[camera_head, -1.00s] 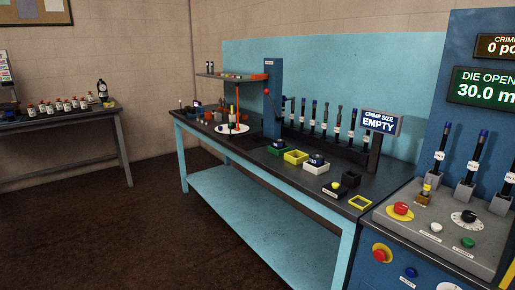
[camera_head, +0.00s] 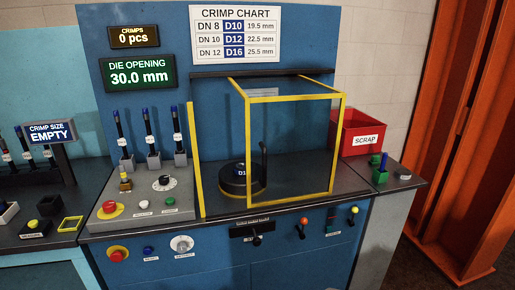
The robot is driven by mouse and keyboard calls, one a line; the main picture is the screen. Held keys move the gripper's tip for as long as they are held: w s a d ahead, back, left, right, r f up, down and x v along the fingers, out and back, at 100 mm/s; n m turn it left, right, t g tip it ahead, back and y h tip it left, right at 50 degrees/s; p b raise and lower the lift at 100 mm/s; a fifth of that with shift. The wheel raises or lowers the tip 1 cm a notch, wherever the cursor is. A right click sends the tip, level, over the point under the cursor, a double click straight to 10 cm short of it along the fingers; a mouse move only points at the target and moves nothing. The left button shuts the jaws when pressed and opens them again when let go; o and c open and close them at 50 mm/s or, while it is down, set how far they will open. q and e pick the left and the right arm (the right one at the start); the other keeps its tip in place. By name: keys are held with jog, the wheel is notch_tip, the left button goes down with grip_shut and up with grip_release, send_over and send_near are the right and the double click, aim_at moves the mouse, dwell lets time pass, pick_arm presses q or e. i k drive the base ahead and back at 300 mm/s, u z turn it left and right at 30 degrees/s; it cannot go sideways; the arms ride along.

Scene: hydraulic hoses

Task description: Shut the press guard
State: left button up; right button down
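The press guard (camera_head: 294,97) is a clear panel box with a yellow frame at the front of the blue press (camera_head: 160,92). Its upright black handle (camera_head: 264,160) is near its left edge. A gap lies between the guard's left upright and a separate yellow post (camera_head: 196,160) on the left, so the guard looks open. A round black die set (camera_head: 240,181) with a blue label starting "D1" sits in the press, partly seen through and beside the guard. Neither of my grippers is in view.
A control panel (camera_head: 128,208) with a red button and dials stands left of the press. A red scrap bin (camera_head: 348,132) is at the right. Levers line the front (camera_head: 302,228). An orange locker (camera_head: 462,130) stands far right. The die opening display (camera_head: 139,75) reads 30.0 mm.

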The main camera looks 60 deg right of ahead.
aim_at(336, 93)
jog(key=z, duration=4.15)
jog(key=i, duration=3)
jog(key=u, duration=2.5)
